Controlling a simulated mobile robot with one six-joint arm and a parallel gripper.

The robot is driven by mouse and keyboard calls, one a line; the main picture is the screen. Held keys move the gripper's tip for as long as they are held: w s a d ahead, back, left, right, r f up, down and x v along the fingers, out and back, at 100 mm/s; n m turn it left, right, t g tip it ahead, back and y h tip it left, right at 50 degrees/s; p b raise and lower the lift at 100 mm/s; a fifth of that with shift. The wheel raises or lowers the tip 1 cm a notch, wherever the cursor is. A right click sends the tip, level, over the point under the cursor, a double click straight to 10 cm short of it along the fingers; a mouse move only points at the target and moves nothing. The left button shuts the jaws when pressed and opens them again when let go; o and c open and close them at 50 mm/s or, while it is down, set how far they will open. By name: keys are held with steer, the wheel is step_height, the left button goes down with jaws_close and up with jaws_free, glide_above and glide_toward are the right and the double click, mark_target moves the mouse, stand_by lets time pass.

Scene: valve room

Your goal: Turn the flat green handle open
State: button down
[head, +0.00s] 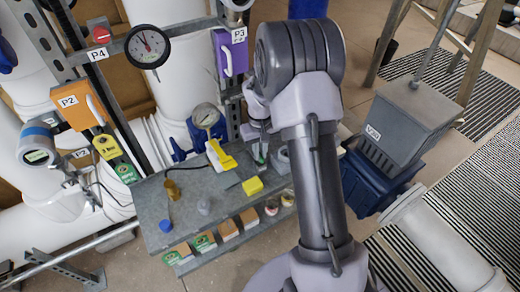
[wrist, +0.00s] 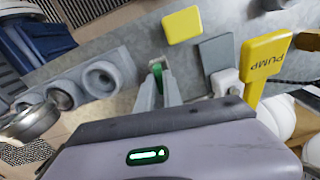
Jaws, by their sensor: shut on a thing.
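The flat green handle (wrist: 161,74) shows as a small green strip at my fingertips in the wrist view. Most of it is hidden by the fingers, so its angle is hard to tell. My gripper (wrist: 160,84) is shut on it, one finger on each side. In the head view my gripper (head: 260,148) points down over the back of the grey bench, and a bit of the green handle (head: 261,154) shows between the fingers. The valve body under the handle is mostly hidden.

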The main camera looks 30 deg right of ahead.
steer(key=shift+r+n, duration=0.1)
steer(key=shift+n, duration=0.8)
steer(key=c, duration=1.5)
jaws_free()
step_height(320, 180, up, 17)
steer(key=p, duration=0.5)
steer(key=shift+r, duration=0.15)
